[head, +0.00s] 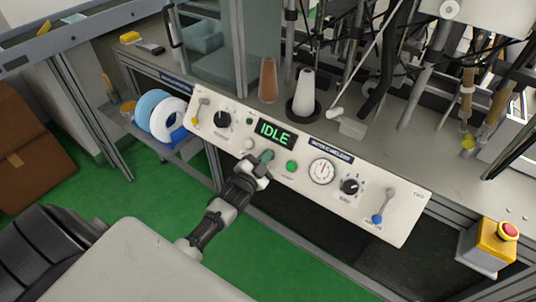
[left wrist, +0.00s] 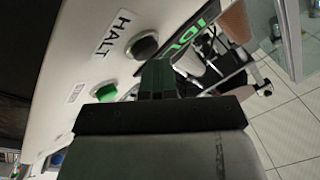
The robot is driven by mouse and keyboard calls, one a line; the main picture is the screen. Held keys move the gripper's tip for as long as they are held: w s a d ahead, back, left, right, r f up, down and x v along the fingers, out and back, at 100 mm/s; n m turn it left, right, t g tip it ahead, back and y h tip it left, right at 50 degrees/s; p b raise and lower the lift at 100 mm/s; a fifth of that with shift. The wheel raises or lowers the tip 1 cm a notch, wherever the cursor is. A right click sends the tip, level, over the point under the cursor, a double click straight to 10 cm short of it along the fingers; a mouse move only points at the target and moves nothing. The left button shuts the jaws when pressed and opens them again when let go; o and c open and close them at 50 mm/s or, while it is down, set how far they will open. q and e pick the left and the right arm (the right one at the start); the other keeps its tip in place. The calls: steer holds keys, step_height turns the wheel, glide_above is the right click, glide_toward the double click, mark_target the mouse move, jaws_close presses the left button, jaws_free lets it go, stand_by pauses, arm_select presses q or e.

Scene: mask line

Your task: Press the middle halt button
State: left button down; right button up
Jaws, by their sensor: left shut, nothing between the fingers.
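The control panel (head: 395,218) is a long pale slanted box with a green IDLE display (head: 274,134). In the left wrist view, a black round button with a grey ring (left wrist: 143,46) sits beside the printed word HALT, with a green button (left wrist: 104,91) next to it. In the head view, the green button (head: 292,166) is right of my left gripper (head: 267,156), and a pale button (head: 249,144) is left of it. The left gripper is shut and empty, its tips close to the black button. Contact cannot be told. In the head view the gripper hides the black button.
The panel also carries knobs (head: 349,187), a dial gauge (head: 321,171) and levers with yellow and blue tips. A yellow box with a red button (head: 507,231) stands at the far right. Thread cones (head: 304,92) stand behind the panel. White and blue rolls (head: 168,118) are at left.

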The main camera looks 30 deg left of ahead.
arm_select(q)
steer(key=shift+s+r+p, duration=0.5)
steer(key=shift+s+p, duration=0.05)
steer(key=shift+p, duration=0.1)
steer(key=s+r+p, duration=0.1)
steer(key=s+p, duration=0.1)
steer(key=s+r+p, duration=0.2)
steer(key=p, duration=0.1)
steer(key=shift+a+r, duration=0.1)
steer(key=shift+a, duration=0.1)
steer(key=shift+w, duration=0.1)
stand_by(0.5)
